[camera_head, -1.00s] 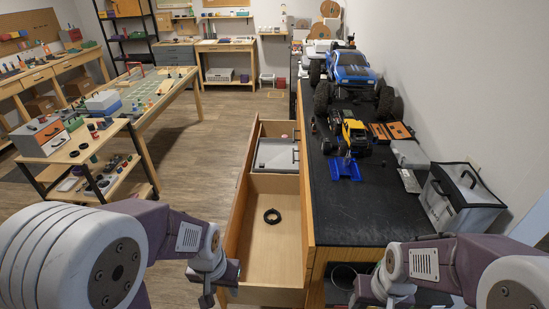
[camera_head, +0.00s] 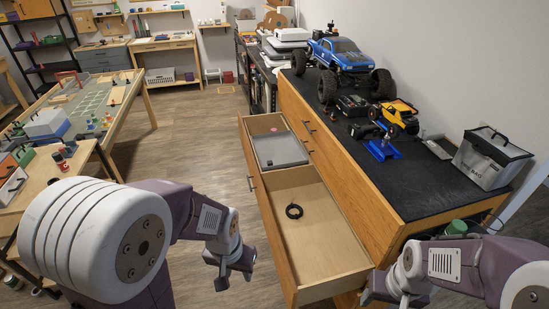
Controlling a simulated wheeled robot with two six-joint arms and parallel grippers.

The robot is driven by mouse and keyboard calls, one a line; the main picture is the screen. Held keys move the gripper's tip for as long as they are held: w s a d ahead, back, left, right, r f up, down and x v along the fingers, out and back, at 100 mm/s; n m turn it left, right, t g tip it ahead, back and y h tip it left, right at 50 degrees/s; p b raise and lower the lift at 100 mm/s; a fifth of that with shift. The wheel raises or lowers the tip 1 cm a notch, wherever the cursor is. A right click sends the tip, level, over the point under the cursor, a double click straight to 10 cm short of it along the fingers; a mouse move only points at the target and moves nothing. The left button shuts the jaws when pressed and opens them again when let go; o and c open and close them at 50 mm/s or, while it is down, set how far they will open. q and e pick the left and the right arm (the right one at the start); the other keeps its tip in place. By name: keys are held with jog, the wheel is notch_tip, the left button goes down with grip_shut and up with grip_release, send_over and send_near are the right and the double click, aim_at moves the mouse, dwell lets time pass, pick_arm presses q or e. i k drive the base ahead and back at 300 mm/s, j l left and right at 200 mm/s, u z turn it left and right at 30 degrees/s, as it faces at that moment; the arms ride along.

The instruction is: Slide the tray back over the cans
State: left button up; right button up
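The flat grey tray (camera_head: 278,149) rests in the open wooden drawer (camera_head: 318,226), across its middle to far part. No cans show clearly; a small pink thing (camera_head: 274,129) lies beyond the tray's far edge.
A black-topped bench (camera_head: 400,160) stands right of the drawer, with a blue crawler (camera_head: 341,57), a yellow crawler (camera_head: 398,116), a blue stand (camera_head: 382,149) and a grey bag (camera_head: 487,160) on it. A work table (camera_head: 80,108) stands at left. The floor left of the drawer is clear.

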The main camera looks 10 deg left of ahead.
aim_at(279, 150)
jog(key=i+j+z, duration=0.3)
jog(key=j, duration=0.35)
jog(key=i+j+z, duration=0.15)
jog(key=j+z, duration=0.15)
jog(key=j, duration=0.4)
jog(key=i+j+z, duration=0.1)
jog(key=j+z, duration=0.2)
jog(key=j, duration=0.4)
jog(key=j+z, duration=0.3)
jog(key=j, duration=0.45)
jog(key=i+j+z, duration=0.35)
jog(key=j, duration=0.3)
jog(key=i+j+z, duration=0.2)
jog(key=j, duration=0.15)
jog(key=i+j+z, duration=0.15)
jog(key=j, duration=0.2)
jog(key=k, duration=0.05)
